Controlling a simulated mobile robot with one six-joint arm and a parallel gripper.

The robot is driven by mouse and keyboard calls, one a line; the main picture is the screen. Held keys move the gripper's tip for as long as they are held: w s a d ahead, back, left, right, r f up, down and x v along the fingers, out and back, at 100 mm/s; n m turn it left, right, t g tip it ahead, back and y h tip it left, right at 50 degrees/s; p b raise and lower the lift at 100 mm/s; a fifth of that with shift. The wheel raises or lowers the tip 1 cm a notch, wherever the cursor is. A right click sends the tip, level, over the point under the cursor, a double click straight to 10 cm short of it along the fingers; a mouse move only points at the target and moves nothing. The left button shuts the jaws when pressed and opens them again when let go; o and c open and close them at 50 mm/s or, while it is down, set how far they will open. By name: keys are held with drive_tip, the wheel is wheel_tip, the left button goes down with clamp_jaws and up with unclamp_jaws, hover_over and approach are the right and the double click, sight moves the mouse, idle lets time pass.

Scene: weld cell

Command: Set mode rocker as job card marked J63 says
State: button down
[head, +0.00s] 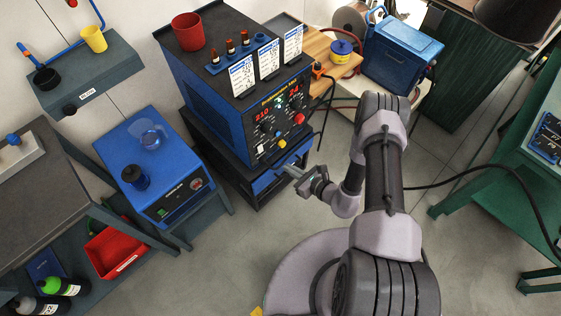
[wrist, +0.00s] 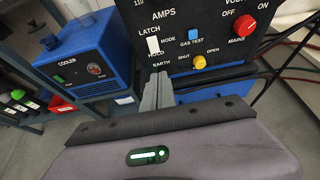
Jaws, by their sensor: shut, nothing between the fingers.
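The white mode rocker (wrist: 153,45) shows on the black front panel in the wrist view, with LATCH printed above it, HOLD below and MODE at its right. Which end is pressed in I cannot tell. It is a small pale patch in the head view (head: 261,149). My gripper (head: 291,171) is shut and empty in front of the panel's lower part. In the wrist view its fingers (wrist: 157,82) stand just below the rocker, seemingly apart from the panel. Three white job cards (head: 243,75), (head: 269,59), (head: 293,43) stand on the welder; their writing is too small to read.
A blue cooler (head: 155,165) stands left of the welder (head: 207,95). A red cup (head: 188,31) sits on the welder's top.

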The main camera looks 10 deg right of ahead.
sight(260, 149)
drive_tip(key=r+b+x, duration=0.1)
drive_tip(key=b+x, duration=0.2)
drive_tip(key=x, duration=0.9)
drive_tip(key=shift+w+a+b, duration=0.3)
drive_tip(key=shift+b, duration=0.1)
drive_tip(key=shift+w+a+r+t+y, duration=0.1)
drive_tip(key=shift+r+t+y, duration=0.05)
drive_tip(key=shift+r, duration=0.25)
drive_tip(key=shift+w+r+t+y, duration=0.15)
drive_tip(key=shift+r, duration=0.25)
